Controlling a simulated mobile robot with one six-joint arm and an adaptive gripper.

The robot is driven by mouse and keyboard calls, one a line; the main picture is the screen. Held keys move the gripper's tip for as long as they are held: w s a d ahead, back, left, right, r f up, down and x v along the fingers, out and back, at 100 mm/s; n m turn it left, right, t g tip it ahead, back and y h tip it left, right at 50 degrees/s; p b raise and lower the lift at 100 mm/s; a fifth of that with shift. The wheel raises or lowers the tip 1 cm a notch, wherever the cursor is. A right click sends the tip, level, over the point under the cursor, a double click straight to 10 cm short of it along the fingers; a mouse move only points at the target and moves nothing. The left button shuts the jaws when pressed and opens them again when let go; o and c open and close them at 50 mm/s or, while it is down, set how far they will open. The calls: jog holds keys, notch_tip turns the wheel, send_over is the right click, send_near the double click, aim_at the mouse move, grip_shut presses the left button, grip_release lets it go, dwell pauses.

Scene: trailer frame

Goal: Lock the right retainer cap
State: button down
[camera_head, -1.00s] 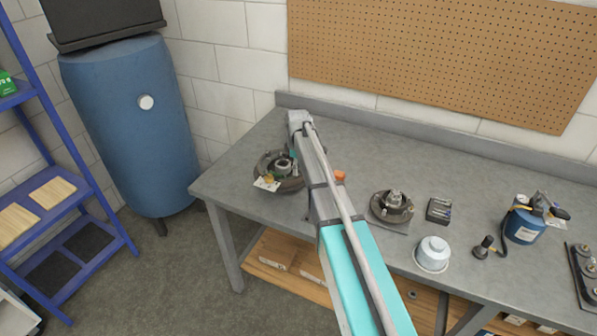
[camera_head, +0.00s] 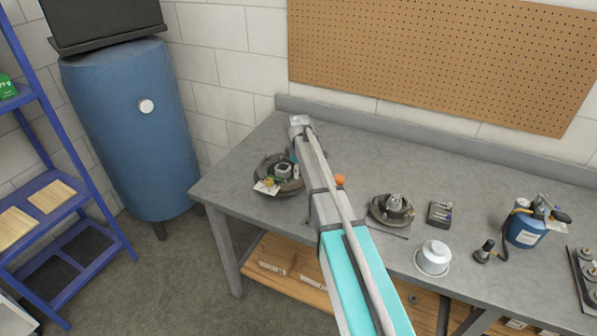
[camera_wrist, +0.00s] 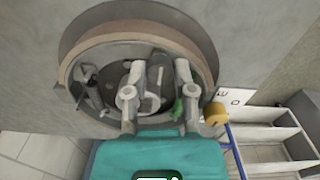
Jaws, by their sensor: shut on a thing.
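A round, dark brake assembly (camera_head: 268,184) lies near the left end of the workbench; its rim (camera_wrist: 75,70) fills the upper part of the wrist view. My gripper (camera_wrist: 160,72) reaches down into it, with both fingers inside the rim. The fingers are shut on a small grey part between them, which may be the retainer cap; it is mostly hidden. A dark lever-like part (camera_wrist: 92,90) sits left of the fingers. A small green part (camera_wrist: 177,108) is beside the right finger. In the head view my arm hides part of the assembly's right side.
A second brake assembly (camera_head: 379,214), a small dark block (camera_head: 439,214), a white cup-shaped part (camera_head: 434,258) and a blue canister (camera_head: 524,232) stand right of my arm on the workbench (camera_head: 350,145). A pegboard (camera_head: 440,60) is behind. A blue tank (camera_head: 125,140) stands left.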

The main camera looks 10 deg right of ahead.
jog(key=shift+m, duration=0.5)
jog(key=m, duration=0.2)
jog(key=shift+m, duration=0.4)
jog(key=m, duration=0.9)
jog(key=shift+m, duration=0.4)
jog(key=m, duration=0.4)
jog(key=shift+c, duration=2.2)
grip_release()
